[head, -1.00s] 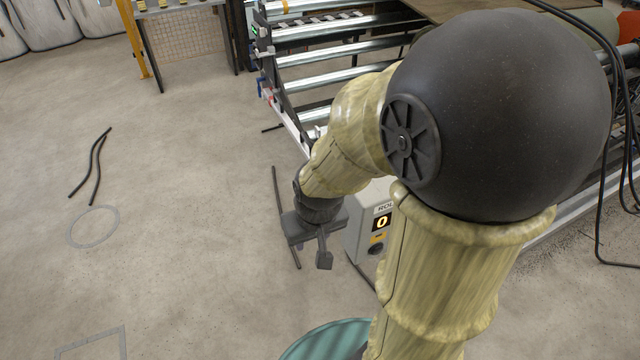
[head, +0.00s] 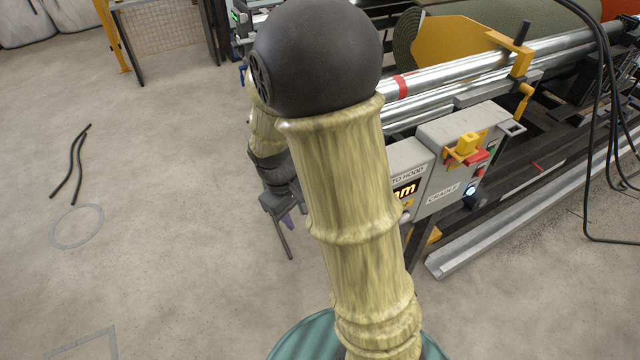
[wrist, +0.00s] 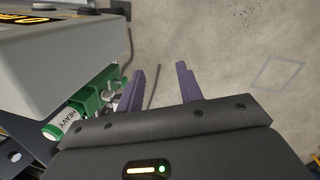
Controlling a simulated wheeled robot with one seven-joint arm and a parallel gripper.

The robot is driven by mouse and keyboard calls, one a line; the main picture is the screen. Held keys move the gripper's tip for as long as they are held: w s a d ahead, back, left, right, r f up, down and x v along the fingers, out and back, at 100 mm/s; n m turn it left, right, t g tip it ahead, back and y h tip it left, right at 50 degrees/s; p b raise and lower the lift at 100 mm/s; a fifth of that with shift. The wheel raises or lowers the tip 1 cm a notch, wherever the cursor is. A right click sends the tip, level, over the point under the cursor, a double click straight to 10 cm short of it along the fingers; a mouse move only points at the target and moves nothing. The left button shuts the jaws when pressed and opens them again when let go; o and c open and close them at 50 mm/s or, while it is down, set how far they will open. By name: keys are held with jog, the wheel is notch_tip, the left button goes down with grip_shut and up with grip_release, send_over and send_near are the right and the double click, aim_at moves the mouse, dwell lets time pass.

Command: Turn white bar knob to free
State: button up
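I cannot pick out a white bar knob for certain. In the head view a small pale-lit round knob (head: 472,190) sits low on the grey CRADLE box (head: 462,150). In the wrist view a white cylinder with green ends, marked HEAVY (wrist: 62,125), lies beside a green fitting (wrist: 95,92) with silver metal parts, below a grey box (wrist: 60,55). The left finger is close to the green fitting; contact cannot be told. In the head view my gripper (head: 284,222) is partly behind my arm.
A yellow handle with red parts (head: 466,150) is on the CRADLE box front. Shiny rollers (head: 480,75) and a green turf roll (head: 430,30) lie behind. Black cables (head: 598,130) hang at the right. The floor at the left is mostly clear, with two dark strips (head: 70,165).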

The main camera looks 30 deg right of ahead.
jog(key=w+d+f+n+g+h+b, duration=0.25)
jog(key=w+f+n+h+b, duration=0.35)
jog(key=w+f+n+h, duration=0.5)
jog(key=w+a+f+n+t+h+b, duration=0.2)
jog(key=w+a+f+n+t+h, duration=0.1)
jog(key=w, duration=0.6)
notch_tip(320, 180, down, 2)
jog(key=shift+a+f+h, duration=0.25)
jog(key=shift+a+h, duration=0.4)
jog(key=shift+h, duration=0.35)
jog(key=shift+t, duration=0.25)
jog(key=d, duration=0.5)
jog(key=d+p, duration=0.1)
jog(key=d, duration=0.5)
jog(key=d+p, duration=0.1)
jog(key=d, duration=0.5)
jog(key=shift+w+d, duration=0.25)
jog(key=shift+w, duration=0.05)
grip_shut()
